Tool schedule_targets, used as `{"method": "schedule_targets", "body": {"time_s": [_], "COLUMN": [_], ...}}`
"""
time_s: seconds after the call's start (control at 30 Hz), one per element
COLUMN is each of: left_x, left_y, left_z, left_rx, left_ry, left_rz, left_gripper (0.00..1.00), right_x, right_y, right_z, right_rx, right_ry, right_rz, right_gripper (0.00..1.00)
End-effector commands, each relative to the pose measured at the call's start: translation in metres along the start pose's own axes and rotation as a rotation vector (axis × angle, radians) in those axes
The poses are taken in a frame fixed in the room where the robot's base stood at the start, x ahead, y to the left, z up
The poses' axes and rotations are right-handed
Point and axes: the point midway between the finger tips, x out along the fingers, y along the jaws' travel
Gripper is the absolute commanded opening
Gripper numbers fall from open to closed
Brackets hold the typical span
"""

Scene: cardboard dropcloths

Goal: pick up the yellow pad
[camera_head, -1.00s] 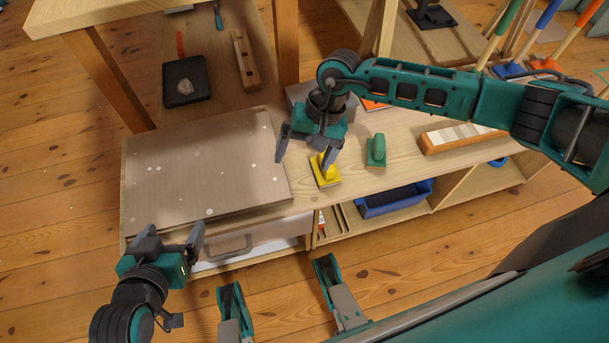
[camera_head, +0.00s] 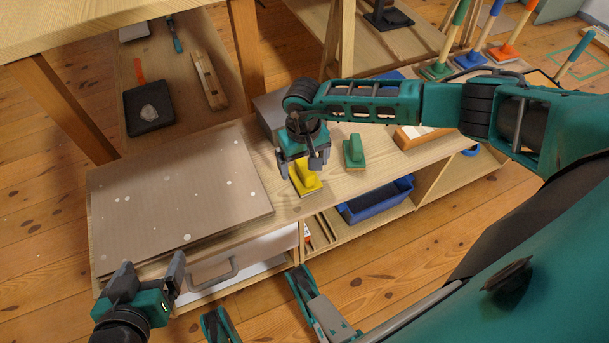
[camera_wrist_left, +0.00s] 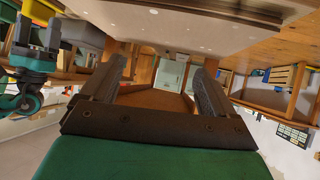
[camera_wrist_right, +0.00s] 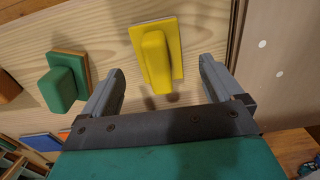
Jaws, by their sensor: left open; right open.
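The yellow pad (camera_head: 305,178) lies on the wooden bench top, between the cardboard sheet and a green pad. It has a flat base with a raised yellow handle. My right gripper (camera_head: 302,172) is open just above the yellow pad and hides part of it. In the right wrist view the yellow pad (camera_wrist_right: 157,55) sits ahead of and between the open fingers (camera_wrist_right: 165,85), with nothing held. My left gripper (camera_head: 150,272) is open and empty in front of the bench's left end, below the cardboard. Its fingers also show apart in the left wrist view (camera_wrist_left: 155,80).
The green pad (camera_head: 354,152) stands close to the right of the yellow one. The cardboard sheet (camera_head: 180,195) covers the bench's left part. A grey block (camera_head: 270,112) is behind. A blue bin (camera_head: 376,202) sits on the shelf below. Upright coloured-handled tools stand at the far right.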

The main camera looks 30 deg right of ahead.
Motion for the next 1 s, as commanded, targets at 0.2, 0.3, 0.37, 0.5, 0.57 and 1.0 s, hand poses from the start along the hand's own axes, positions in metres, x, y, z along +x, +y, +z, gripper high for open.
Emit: {"method": "schedule_targets", "body": {"time_s": [0.2,0.3,0.37,0.5,0.57,1.0], "left_x": [0.007,0.007,0.007,0.007,0.007,0.007], "left_y": [0.0,0.001,0.001,0.001,0.001,0.002], "left_z": [0.005,0.002,0.0,-0.002,-0.002,-0.001], "left_rx": [0.002,0.002,0.002,0.003,0.002,0.002], "left_ry": [0.004,0.008,0.01,0.013,0.013,0.013], "left_rz": [0.005,0.007,0.008,0.009,0.009,0.009], "left_gripper": [0.89,0.89,0.89,0.89,0.89,0.89], "right_x": [0.037,0.042,0.042,0.041,0.041,0.041], "right_y": [0.001,0.002,0.002,0.002,0.002,0.002], "right_z": [0.003,0.002,0.002,0.002,0.002,0.002], "right_rx": [0.001,0.001,0.0,0.0,0.0,0.0], "right_ry": [-0.002,-0.001,0.0,0.0,0.0,-0.001], "right_rz": [-0.001,-0.001,-0.001,-0.001,-0.001,-0.001], "right_gripper": [0.94,0.94,0.94,0.93,0.87,0.45]}}
